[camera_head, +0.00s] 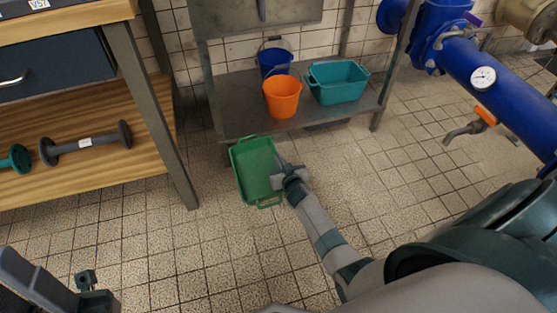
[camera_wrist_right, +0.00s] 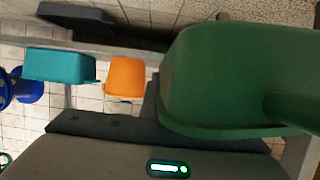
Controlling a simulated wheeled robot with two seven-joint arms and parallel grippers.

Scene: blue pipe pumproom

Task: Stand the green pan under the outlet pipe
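The green pan (camera_head: 256,172) shows in the head view in front of the metal shelf, its open side facing up. It fills the right of the right wrist view (camera_wrist_right: 225,75), very close to the camera. My right gripper (camera_head: 283,166) is at the pan's right long rim and appears shut on it; the pan hides part of the fingers. Whether the pan touches the floor is hard to tell. The outlet pipe (camera_head: 459,132), a small tap with an orange handle, hangs from the blue pipe at the right. My left gripper (camera_head: 95,292) is at the lower left; its fingers are unclear.
The metal shelf (camera_head: 238,100) holds a blue bucket (camera_head: 274,61), an orange bucket (camera_head: 282,97) and a teal tub (camera_head: 338,82). The tiled floor below the outlet pipe is clear.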

